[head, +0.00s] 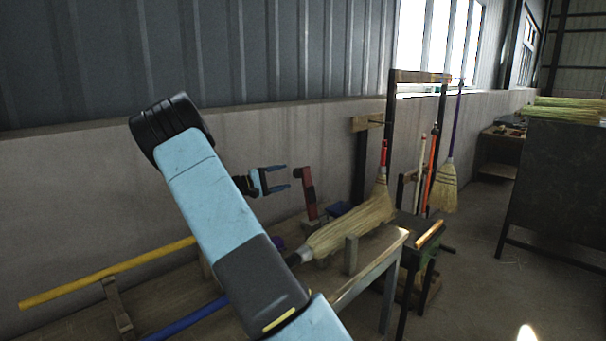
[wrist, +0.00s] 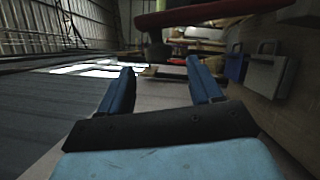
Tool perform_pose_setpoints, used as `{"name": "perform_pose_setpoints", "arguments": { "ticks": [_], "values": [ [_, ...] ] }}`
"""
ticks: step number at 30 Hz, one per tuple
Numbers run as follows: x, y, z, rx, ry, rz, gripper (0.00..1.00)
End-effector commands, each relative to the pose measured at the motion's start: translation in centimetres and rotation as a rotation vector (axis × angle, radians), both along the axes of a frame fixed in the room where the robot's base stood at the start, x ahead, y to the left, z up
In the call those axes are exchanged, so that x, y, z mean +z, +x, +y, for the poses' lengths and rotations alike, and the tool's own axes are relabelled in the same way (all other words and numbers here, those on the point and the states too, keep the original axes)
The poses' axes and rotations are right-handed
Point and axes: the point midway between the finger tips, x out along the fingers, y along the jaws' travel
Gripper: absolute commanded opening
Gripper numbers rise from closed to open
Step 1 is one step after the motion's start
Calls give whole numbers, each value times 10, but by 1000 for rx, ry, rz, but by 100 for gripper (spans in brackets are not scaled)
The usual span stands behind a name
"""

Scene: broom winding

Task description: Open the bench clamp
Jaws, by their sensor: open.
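A red upright part (head: 308,190), which looks like the bench clamp's lever, stands at the back of the wooden workbench (head: 345,292) in the head view. Whether the clamp is open or shut I cannot tell. A red bar (wrist: 205,14), probably the same part, crosses the top of the wrist view beyond my fingers. My gripper (head: 287,178) is just left of the red part in the head view, its two blue fingers apart and pointing toward it. The gap between the fingers (wrist: 160,72) is empty in the wrist view, and no contact shows.
A straw broom head (head: 350,228) lies across the bench near a short wooden post (head: 351,256). A yellow pole (head: 105,273) and a blue pole (head: 190,318) lie at the left. A wall (head: 80,190) runs close behind. Upright brooms (head: 444,185) stand at the right.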

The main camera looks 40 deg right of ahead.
Motion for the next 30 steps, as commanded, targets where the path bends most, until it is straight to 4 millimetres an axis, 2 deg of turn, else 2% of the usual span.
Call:
{"name": "perform_pose_setpoints", "arguments": {
  "ticks": [6, 13, 19, 28, 30],
  "values": [
    [4, -10, -38, -2, 0, 0, 64],
    [7, -17, -68, 0, 1, 0, 64],
    [8, -19, -79, 1, 0, 0, 64],
    [8, -20, -80, 1, 1, 0, 64],
    [8, -20, -80, 1, 1, 0, 57]
  ]
}}
